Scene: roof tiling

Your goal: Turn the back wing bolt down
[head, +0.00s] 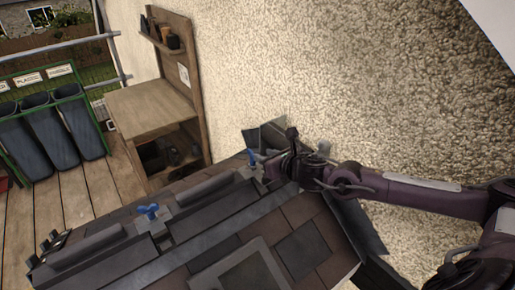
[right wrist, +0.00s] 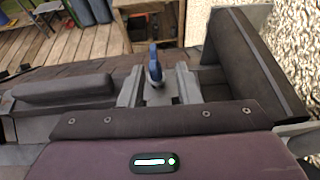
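The back wing bolt, blue, stands on the roof ridge close to the rendered wall (head: 251,157). It also shows upright in the right wrist view (right wrist: 154,66), its wing nearly edge-on. My right gripper (head: 264,170) reaches in from the right at the bolt. A second blue wing bolt (head: 148,211) stands further left along the ridge. My left gripper is not in view.
Dark ridge tiles (head: 95,243) lie along the ridge beside the bolts. The rendered wall (head: 340,80) rises close behind my right arm. A wooden bench (head: 150,105) with shelves and a green rack of dark bins (head: 50,132) stand on the plank deck beyond.

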